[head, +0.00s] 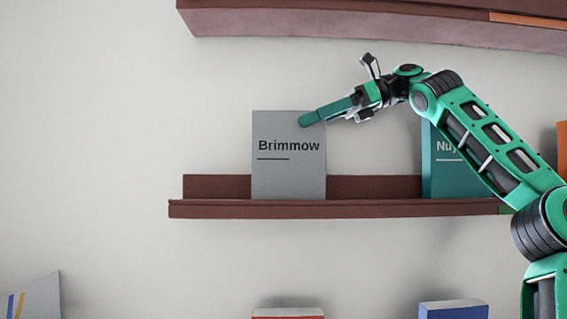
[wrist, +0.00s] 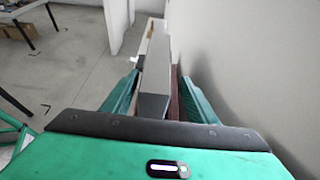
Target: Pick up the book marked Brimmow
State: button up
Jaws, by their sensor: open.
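The grey book marked Brimmow (head: 285,175) stands upright on the brown wall shelf (head: 390,208), its cover facing out. My gripper (head: 308,118) reaches in from the right, and its near finger overlaps the book's upper right corner in the head view. The other finger is hidden there. In the wrist view my gripper (wrist: 160,82) is open, with one green finger on each side. The book (wrist: 155,70) shows as a narrow grey shape between them. I cannot tell whether either finger touches it.
A teal book (head: 436,170) with a partly hidden title stands farther right on the same shelf, behind my arm. Another shelf (head: 360,22) runs above. Tops of more books (head: 288,313) show below. The shelf left of the grey book is clear.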

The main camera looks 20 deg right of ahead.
aim_at(288, 130)
jog(key=shift+x, duration=2.95)
jog(key=shift+s, duration=0.15)
jog(key=shift+c, duration=0.3)
grip_shut()
